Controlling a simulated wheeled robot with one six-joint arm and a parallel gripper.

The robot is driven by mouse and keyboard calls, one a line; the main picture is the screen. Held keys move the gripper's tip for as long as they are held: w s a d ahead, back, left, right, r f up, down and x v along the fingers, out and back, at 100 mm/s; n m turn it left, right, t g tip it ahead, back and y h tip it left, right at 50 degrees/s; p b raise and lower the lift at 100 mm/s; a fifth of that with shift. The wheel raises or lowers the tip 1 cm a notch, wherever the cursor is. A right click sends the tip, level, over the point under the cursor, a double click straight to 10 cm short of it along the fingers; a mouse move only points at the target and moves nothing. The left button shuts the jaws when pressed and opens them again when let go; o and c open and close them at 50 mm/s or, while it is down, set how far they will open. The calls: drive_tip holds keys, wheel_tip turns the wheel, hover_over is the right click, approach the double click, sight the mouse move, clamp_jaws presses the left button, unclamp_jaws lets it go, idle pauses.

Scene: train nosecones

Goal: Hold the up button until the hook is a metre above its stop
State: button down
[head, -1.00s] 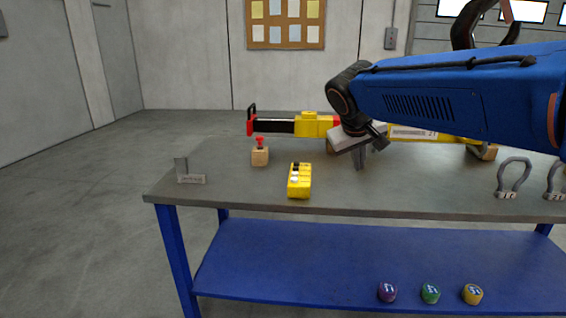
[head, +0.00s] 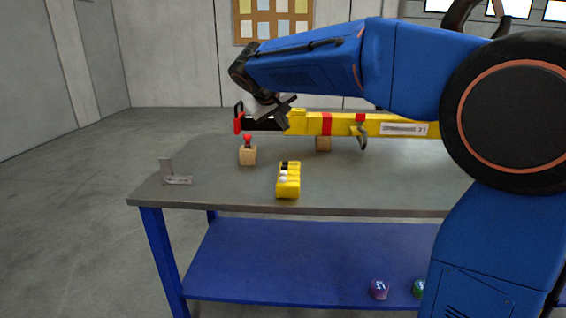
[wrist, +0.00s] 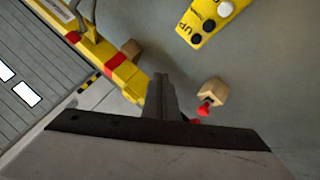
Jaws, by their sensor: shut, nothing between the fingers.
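The yellow button box (head: 288,190) lies on the grey bench top, with black and white buttons along it. In the wrist view the box (wrist: 197,38) shows at the top, with "UP" lettered at its near end beside a black button (wrist: 197,39). My gripper (head: 284,126) is shut and empty, above the bench behind the box and in front of the yellow beam. Its closed fingers (wrist: 158,80) are apart from the box in the wrist view. A grey hook (head: 362,137) shows at the beam; I cannot tell its height above a stop.
A wooden block (head: 248,156) with a red top stands left of the box. The long yellow beam (head: 395,126) lies across the back. A small metal bracket (head: 176,180) is at the left end. Bench top (head: 225,185) around the box is clear. My arm hides the right side.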

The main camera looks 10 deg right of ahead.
sight(285, 163)
drive_tip(key=shift+f, duration=4.45)
